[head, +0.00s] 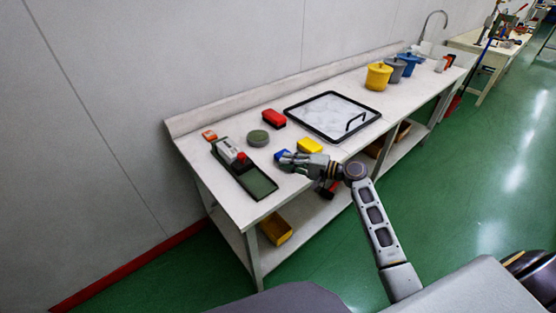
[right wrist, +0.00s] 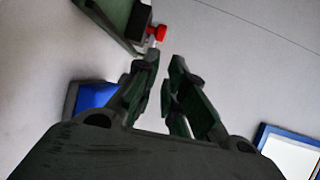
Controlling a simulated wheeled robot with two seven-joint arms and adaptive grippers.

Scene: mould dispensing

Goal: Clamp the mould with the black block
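A dark green fixture (head: 261,184) lies near the left end of the table. A pale block (head: 227,151) and a red knob (head: 241,157) sit on it. In the right wrist view the red knob (right wrist: 157,32) stands beside a black block (right wrist: 132,22), just beyond my fingertips. I cannot tell which part is the mould. My right gripper (head: 283,160) is over the table, right of the fixture. In its wrist view the gripper (right wrist: 164,62) has its fingers apart, with nothing seen between them. My left gripper is out of view.
A blue box (right wrist: 93,96) is close beside my right fingers. Buckets (head: 378,77) stand farther right. The table's front edge is below my right wrist.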

